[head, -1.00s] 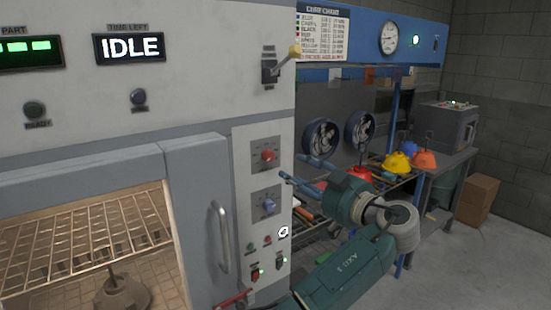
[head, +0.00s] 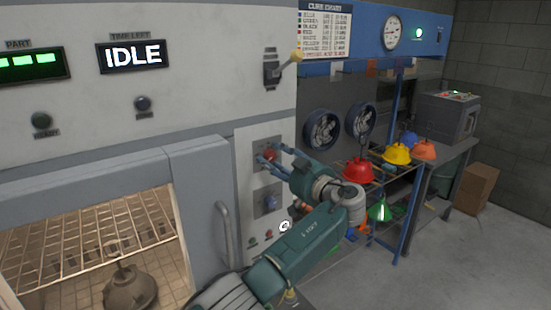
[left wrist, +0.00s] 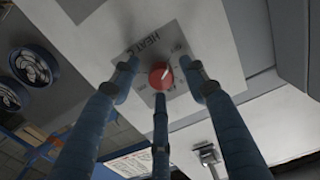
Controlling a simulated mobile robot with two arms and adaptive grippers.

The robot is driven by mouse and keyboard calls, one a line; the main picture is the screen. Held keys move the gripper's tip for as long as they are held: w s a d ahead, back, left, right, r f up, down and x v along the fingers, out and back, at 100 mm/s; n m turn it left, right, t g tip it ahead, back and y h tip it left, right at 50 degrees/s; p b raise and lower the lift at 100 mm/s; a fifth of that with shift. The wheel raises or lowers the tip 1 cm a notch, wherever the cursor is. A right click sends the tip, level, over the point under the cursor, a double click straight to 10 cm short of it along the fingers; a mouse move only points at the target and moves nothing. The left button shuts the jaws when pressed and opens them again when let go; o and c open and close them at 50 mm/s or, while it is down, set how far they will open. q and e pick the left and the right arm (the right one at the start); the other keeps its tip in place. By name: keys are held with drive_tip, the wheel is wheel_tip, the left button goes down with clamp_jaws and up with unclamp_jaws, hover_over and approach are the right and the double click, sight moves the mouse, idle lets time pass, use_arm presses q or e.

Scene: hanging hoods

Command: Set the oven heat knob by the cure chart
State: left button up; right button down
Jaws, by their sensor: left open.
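The red heat knob (head: 269,155) is on the upper plate of the oven's control panel, and a gripper finger is close to it. In the left wrist view the red knob (left wrist: 161,76) sits by the printed word HEAT, with a pale pointer line. My left gripper (head: 270,160) is open, its three fingers spread around the knob; whether they touch it I cannot tell. The blue knob (head: 270,202) is on the plate below. The cure chart (head: 325,32) hangs at the upper middle, its small rows hard to read. My right gripper is not in view.
The oven display (head: 133,55) reads IDLE. A rack with red (head: 358,170), yellow (head: 397,154) and other hoods stands to the right.

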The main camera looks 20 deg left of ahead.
use_arm(q)
clamp_jaws()
drive_tip(key=shift+f, duration=0.15)
